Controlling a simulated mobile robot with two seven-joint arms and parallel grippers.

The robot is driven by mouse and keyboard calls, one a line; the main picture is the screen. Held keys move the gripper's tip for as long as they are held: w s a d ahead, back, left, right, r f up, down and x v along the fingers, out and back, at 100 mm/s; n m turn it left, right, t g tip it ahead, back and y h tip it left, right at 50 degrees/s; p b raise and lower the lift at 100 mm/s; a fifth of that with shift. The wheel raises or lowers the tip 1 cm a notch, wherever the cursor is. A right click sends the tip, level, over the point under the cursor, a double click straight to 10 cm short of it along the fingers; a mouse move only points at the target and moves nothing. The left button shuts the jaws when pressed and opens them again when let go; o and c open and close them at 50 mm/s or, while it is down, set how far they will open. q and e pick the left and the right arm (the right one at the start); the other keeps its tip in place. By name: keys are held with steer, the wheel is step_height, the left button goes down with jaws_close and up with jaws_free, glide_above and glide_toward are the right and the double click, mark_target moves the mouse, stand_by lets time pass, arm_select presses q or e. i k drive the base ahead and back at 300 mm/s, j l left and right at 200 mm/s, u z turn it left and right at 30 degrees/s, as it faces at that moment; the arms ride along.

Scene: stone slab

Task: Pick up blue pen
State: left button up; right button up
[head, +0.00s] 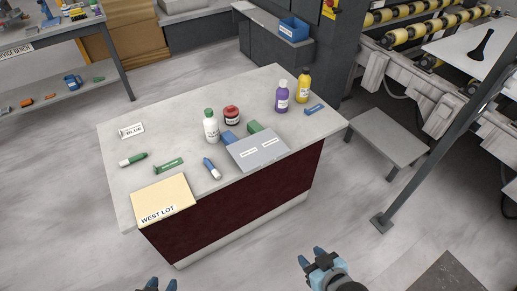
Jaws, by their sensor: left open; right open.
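A short blue pen-like stick (212,168) with a pale end lies on the stone slab (178,109), near its front edge. It lies left of a grey labelled folder or box lid (259,149). My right gripper (312,257) is open and empty, low in front of the slab and right of centre. Neither gripper touches anything on the slab.
A green pen (132,159), green block (168,166), white bottle (211,126), red jar (232,116), purple bottle (281,97), yellow bottle (303,86) and blue bar (314,109) stand or lie around. A tan West Lot folder (163,199) covers the front left corner.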

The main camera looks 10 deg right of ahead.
mark_target(215, 173)
steer(key=z, duration=0.4)
steer(key=j+z, duration=0.15)
steer(key=z, duration=0.3)
steer(key=i+j+z, duration=0.1)
steer(key=z, duration=0.3)
steer(key=j+z, duration=0.1)
steer(key=z, duration=0.35)
steer(key=j, duration=0.8)
steer(key=k+j, duration=0.1)
steer(key=j, duration=0.7)
